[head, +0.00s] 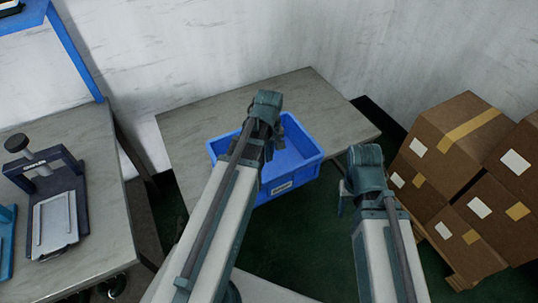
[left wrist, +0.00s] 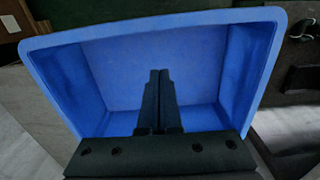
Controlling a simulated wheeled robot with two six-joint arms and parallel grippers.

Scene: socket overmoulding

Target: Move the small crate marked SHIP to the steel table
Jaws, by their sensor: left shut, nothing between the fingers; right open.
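A small blue crate (head: 293,175) stands on a grey-topped table (head: 190,122), near its front edge. A pale label on its front wall is too small to read surely. The crate looks empty where its inside shows. My left gripper (head: 270,132) is over the crate in the head view and hides part of it. The left wrist view shows the left gripper (left wrist: 160,92) shut and empty, its fingers in front of the open inside of the crate (left wrist: 150,25). My right gripper (head: 343,196) is right of the crate, apart from it, with its fingers mostly hidden.
Another grey table (head: 95,130) on the left bears a dark press (head: 45,175) with a pale plate. Stacked cardboard boxes (head: 455,150) stand on a pallet at the right. A pale wall is behind. The back of the crate's table is clear.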

